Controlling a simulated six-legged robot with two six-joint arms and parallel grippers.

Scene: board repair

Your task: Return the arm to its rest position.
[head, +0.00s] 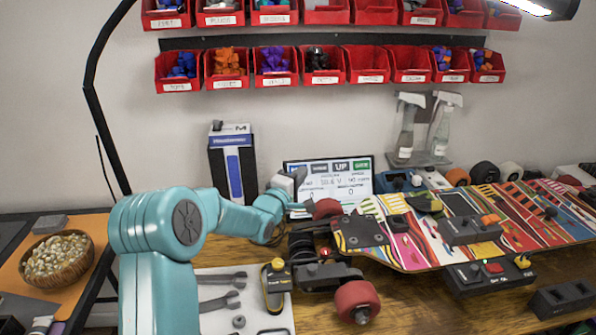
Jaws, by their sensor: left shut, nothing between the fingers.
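My left arm, teal, rises at the lower left and bends to the right over the bench. My left gripper (297,178) is at its end, in front of the lower left part of the display screen (352,178). It is shut and empty, just left of and above the near end of the skateboard (408,250). A red wheel (326,208) shows close by the gripper; whether they touch cannot be told. My right gripper is not in view.
A wooden bowl (66,281) stands at the left. Wrenches lie on a white mat (262,318), beside a yellow-black tool (275,287). A blue-black box (233,163) stands behind the arm. Spray bottles (405,128) and red bins (370,66) are at the wall. A lamp arm (92,95) rises at left.

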